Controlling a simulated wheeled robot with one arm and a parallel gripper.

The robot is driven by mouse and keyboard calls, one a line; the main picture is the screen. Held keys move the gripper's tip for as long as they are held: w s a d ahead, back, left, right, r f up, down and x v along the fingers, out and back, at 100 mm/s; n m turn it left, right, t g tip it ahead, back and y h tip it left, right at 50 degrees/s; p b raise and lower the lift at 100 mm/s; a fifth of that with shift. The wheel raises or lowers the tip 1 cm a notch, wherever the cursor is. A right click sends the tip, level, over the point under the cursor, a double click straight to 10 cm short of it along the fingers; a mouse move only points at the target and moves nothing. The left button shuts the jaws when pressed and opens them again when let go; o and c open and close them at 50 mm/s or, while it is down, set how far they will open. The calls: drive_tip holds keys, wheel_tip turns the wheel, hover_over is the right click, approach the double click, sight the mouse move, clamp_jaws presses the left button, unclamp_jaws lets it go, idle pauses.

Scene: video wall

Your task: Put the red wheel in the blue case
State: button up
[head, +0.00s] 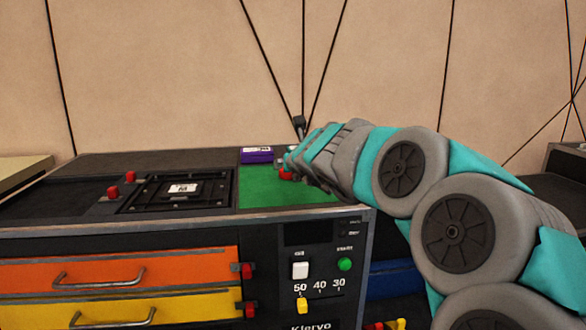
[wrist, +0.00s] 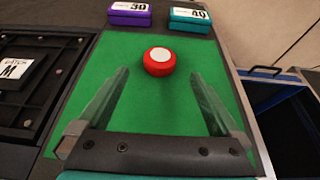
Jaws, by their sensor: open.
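The red wheel (wrist: 159,62), with a white centre, lies flat on the green mat (wrist: 140,103) in the wrist view. My gripper (wrist: 159,84) is open and empty, with the wheel just beyond and between the lines of its two fingers. In the head view the wheel (head: 286,174) shows only in part beside my gripper, whose fingers are mostly hidden by my arm. A blue open container (wrist: 283,93), which may be the blue case, stands lower at the right in the wrist view. In the head view, blue (head: 396,281) shows below the worktop, partly behind my arm.
A black panel (wrist: 25,70) is left of the mat. Orange (head: 190,262) and yellow drawers are below the worktop.

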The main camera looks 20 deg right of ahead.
drive_tip(key=shift+s+a+r, duration=0.1)
drive_tip(key=shift+s+r, duration=0.2)
drive_tip(key=shift+s, duration=0.35)
drive_tip(key=shift+a, duration=0.1)
drive_tip(key=s+a+r+n+t+y, duration=0.15)
drive_tip(key=a+n+y, duration=0.25)
drive_tip(key=a+n, duration=0.5)
drive_tip(key=s+a+r+n+t+y, duration=0.1)
drive_tip(key=a+r+n+y, duration=0.2)
drive_tip(key=a+n, duration=0.65)
drive_tip(key=s+a+f+n+g+y, duration=0.4)
drive_tip(key=s+a+f+n+g, duration=0.3)
drive_tip(key=s+a+f+n, duration=0.5)
drive_tip(key=s+f+n+g+h, duration=0.2)
drive_tip(key=s+f+n+g, duration=0.25)
drive_tip(key=s+f, duration=0.75)
drive_tip(key=s+d+f+n+g+h, duration=0.2)
drive_tip(key=s+d, duration=0.4)
drive_tip(key=s, duration=0.3)
drive_tip(key=s+d+f+n+g+h, duration=0.2)
drive_tip(key=s+d+f, duration=0.3)
drive_tip(key=s, duration=0.3)
drive_tip(key=shift+s+d+f+g+h, duration=0.15)
drive_tip(key=shift+s+d+g+h, duration=0.25)
drive_tip(key=shift+d+g+h, duration=0.35)
